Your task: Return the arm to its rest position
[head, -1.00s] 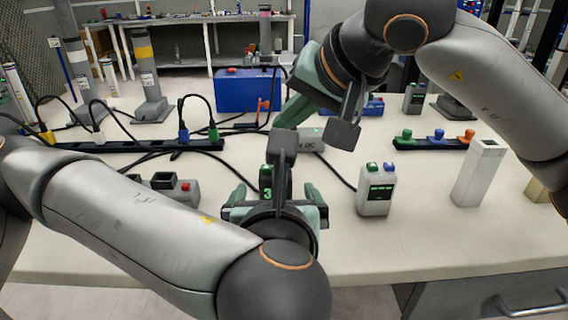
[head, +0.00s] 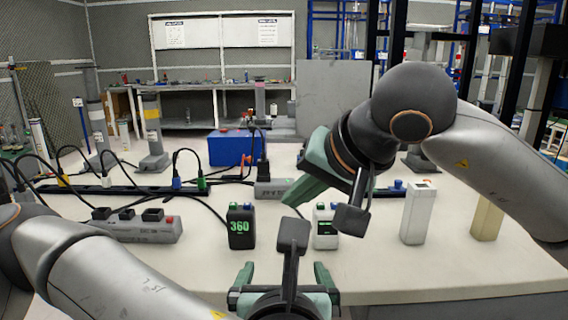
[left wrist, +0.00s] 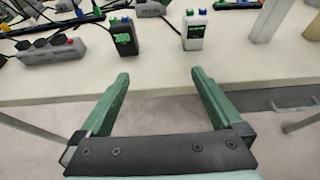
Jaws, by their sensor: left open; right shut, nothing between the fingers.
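My left gripper (head: 287,278) is low in the middle of the head view, at the table's front edge, with its green fingers apart. In the left wrist view its two fingers (left wrist: 158,95) are spread with nothing between them. My right gripper (head: 290,195) is higher, above the table, its green fingers pointing down and left; it is shut and holds nothing. A black box with a green 360 display (head: 241,227) and a white box with a green display (head: 325,228) stand on the table beyond the left gripper.
A grey power strip (head: 138,228) lies at left, with cables behind it. A blue case (head: 234,147) stands at the back. A white post (head: 414,212) and a beige post (head: 487,217) stand at right. The table's front edge is clear.

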